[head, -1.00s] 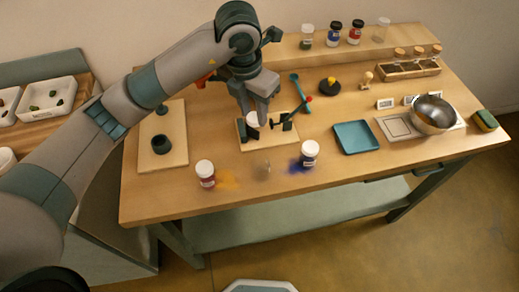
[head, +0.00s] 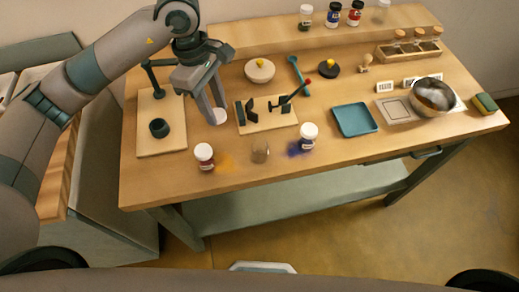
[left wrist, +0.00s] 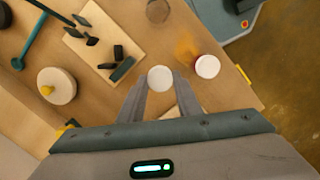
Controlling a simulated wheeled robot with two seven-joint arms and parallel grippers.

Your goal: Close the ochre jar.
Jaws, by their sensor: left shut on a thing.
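My left gripper (head: 217,116) is shut on a white round lid (head: 219,117) and holds it left of the vise board. In the left wrist view the lid (left wrist: 160,78) shows as a pale disc between the fingertips (left wrist: 160,86); its underside is hidden. A white-capped jar with a reddish label (head: 204,156) stands upright at the front left, beside ochre powder (head: 227,160); its cap also shows in the left wrist view (left wrist: 207,66). A clear glass vessel (head: 260,151) stands to its right. I cannot tell which one is the ochre jar. My right gripper is out of view.
The vise board (head: 248,127) stands empty behind the glass vessel. A white-capped blue jar (head: 307,138) stands near blue powder. A board with a dark stand (head: 158,143) lies left. A round pale pot (head: 260,70) and a blue tray (head: 355,120) stand farther off.

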